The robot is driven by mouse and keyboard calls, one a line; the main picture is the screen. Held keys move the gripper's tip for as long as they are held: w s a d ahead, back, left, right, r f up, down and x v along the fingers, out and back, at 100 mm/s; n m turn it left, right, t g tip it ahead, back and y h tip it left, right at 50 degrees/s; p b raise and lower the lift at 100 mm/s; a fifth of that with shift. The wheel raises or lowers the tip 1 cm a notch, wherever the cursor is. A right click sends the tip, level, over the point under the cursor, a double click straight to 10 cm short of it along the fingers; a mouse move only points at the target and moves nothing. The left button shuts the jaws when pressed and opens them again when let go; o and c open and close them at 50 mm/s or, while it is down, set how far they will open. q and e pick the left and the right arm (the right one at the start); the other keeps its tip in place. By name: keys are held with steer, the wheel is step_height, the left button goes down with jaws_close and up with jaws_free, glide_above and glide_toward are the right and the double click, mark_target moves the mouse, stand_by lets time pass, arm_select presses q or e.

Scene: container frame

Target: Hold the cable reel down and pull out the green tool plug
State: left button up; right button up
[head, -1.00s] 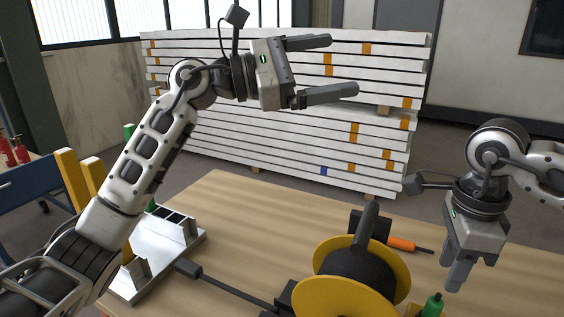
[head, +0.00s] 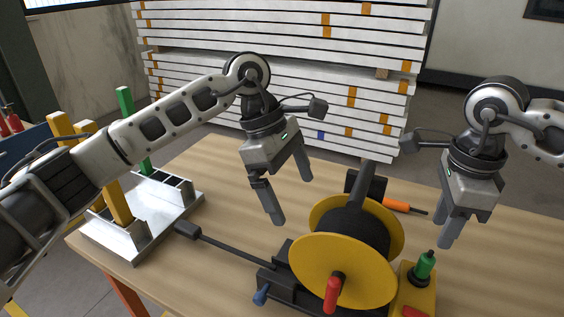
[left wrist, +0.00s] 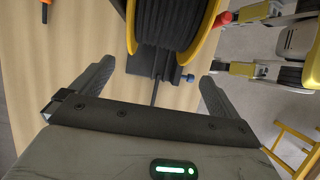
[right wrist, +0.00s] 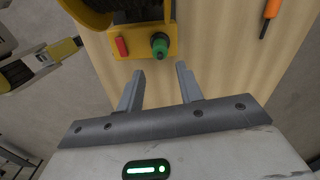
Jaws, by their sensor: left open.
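The cable reel (head: 345,262), with yellow flanges, a black drum and a red crank knob, stands on the table at front centre. It also shows in the left wrist view (left wrist: 170,22). The green tool plug (head: 425,264) stands upright in a yellow holder right of the reel; it also shows in the right wrist view (right wrist: 160,45). My left gripper (head: 291,200) points down, open and empty, above and left of the reel. My right gripper (head: 457,225) is partly open and empty, pointing down above and behind the green plug, apart from it.
A red piece (right wrist: 121,46) sits beside the plug in the yellow holder (head: 418,299). An orange-handled screwdriver (head: 398,206) lies behind the reel. A black cable (head: 232,248) runs left towards a metal tray (head: 118,235) with yellow and green posts. The table between tray and reel is mostly clear.

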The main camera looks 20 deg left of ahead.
mark_target(429, 257)
arm_select(q)
steer(key=x, duration=1)
steer(key=shift+d+f, duration=0.1)
steer(key=shift+f, duration=0.05)
steer(key=c, duration=1.7)
arm_select(e)
steer(key=o, duration=0.5)
steer(key=shift+f, duration=0.2)
steer(key=shift+c, duration=0.2)
step_height(429, 257, down, 2)
steer(key=shift+m, duration=0.8)
steer(key=shift+f, duration=4.5)
